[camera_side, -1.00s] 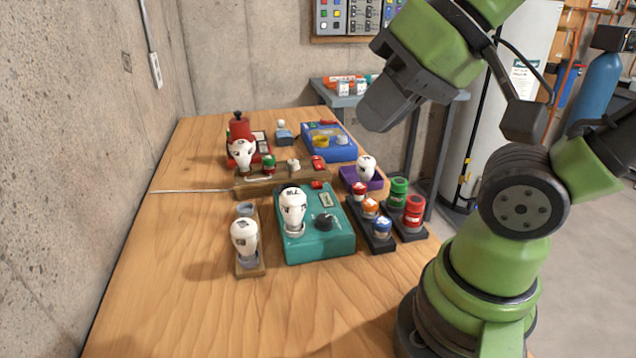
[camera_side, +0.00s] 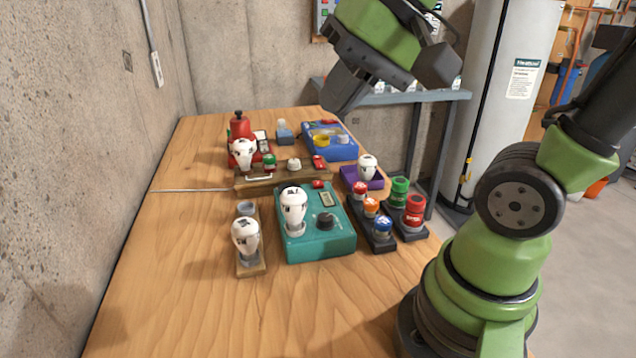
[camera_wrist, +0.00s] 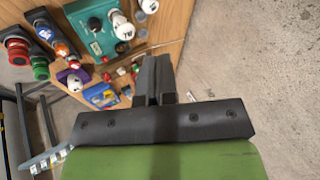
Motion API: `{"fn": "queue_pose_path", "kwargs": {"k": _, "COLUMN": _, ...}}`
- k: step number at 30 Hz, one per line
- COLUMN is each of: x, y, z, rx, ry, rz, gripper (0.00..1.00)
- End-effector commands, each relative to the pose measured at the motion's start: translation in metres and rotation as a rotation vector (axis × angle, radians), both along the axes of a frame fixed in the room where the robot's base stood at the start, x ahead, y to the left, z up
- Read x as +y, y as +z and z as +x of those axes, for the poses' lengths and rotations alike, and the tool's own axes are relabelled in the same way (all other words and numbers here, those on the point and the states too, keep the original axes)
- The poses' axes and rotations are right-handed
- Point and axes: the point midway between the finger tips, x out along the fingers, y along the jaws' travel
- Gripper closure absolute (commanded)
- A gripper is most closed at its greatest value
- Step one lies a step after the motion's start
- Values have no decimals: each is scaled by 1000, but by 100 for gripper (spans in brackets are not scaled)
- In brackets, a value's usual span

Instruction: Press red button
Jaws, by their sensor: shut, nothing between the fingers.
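Several red parts that could be the red button are in the side view. A large red button (camera_side: 413,208) stands on a black base beside a green one (camera_side: 399,188). A small red button (camera_side: 359,188) is on a black strip with orange and blue ones. A red switch (camera_side: 319,161) is on the wooden strip, and another red part (camera_side: 318,184) is on the teal box. My gripper (camera_side: 343,108) is shut and empty, high above the table's back right. In the wrist view its fingers (camera_wrist: 155,72) block part of the table.
The teal box (camera_side: 340,243) carries a white bulb and black knob. More bulbs, a blue box (camera_side: 343,152) and a red device (camera_side: 240,128) crowd the wooden table (camera_side: 180,310). Its front left is clear. A concrete wall (camera_side: 70,150) borders the left.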

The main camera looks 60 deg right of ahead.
Motion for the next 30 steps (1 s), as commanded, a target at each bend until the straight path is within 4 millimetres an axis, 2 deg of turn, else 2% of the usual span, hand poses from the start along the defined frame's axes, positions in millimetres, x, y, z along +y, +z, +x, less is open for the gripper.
{"fn": "queue_pose_path", "kwargs": {"k": 1, "x": -6, "y": -2, "z": 14, "rx": 33, "ry": -52, "rz": 44, "gripper": 100}}
{"fn": "queue_pose_path", "kwargs": {"k": 8, "x": -42, "y": -18, "z": 72, "rx": 126, "ry": -285, "rz": 257, "gripper": 100}}
{"fn": "queue_pose_path", "kwargs": {"k": 15, "x": -100, "y": -55, "z": 123, "rx": 184, "ry": -544, "rz": 489, "gripper": 100}}
{"fn": "queue_pose_path", "kwargs": {"k": 19, "x": -138, "y": -83, "z": 142, "rx": 201, "ry": -688, "rz": 613, "gripper": 100}}
{"fn": "queue_pose_path", "kwargs": {"k": 24, "x": -181, "y": -119, "z": 154, "rx": 203, "ry": -846, "rz": 749, "gripper": 100}}
{"fn": "queue_pose_path", "kwargs": {"k": 30, "x": -209, "y": -145, "z": 157, "rx": 196, "ry": -947, "rz": 838, "gripper": 100}}
